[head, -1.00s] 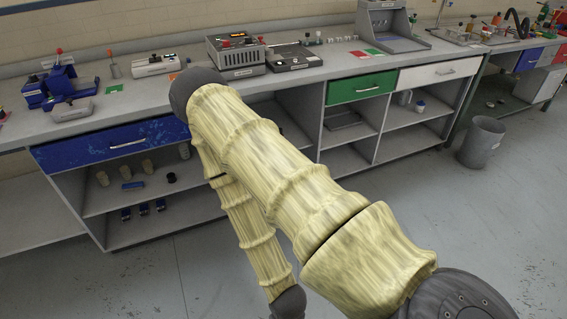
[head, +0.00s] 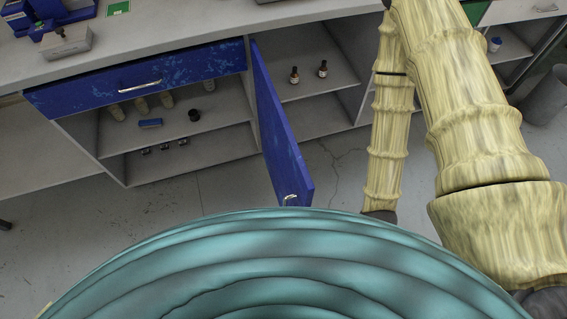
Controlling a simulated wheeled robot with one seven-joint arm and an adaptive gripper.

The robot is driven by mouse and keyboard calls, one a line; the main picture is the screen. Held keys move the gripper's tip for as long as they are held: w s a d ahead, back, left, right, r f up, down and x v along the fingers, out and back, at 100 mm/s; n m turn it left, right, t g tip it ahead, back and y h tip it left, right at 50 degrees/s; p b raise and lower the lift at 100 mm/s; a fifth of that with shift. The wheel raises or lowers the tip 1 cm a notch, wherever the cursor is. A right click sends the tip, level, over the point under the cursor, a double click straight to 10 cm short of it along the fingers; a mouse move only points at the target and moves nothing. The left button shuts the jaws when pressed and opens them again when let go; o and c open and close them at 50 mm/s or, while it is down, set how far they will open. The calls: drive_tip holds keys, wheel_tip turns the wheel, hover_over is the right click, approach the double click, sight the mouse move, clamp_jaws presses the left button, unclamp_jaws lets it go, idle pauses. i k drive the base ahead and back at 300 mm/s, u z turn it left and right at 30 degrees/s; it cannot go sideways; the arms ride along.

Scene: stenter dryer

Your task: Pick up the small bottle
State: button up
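Two small brown bottles with dark caps and pale labels stand upright on the upper shelf of the open cupboard in the head view. One small bottle (head: 294,77) is on the left and the other small bottle (head: 323,70) is a little farther right; they are apart. I cannot tell which of them the task names. My arm shows at the right of the picture, to the right of the bottles. My gripper is outside the view, so its state is hidden.
A blue cupboard door (head: 278,130) stands open, jutting toward me just left of the bottles. Left of it, an open shelf (head: 218,121) holds several small items under a blue drawer (head: 142,86). A grey bin (head: 546,98) stands at the far right.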

sight(324, 70)
drive_tip(key=z, duration=2.3)
drive_tip(key=i, duration=1.55)
drive_tip(key=u, duration=2.8)
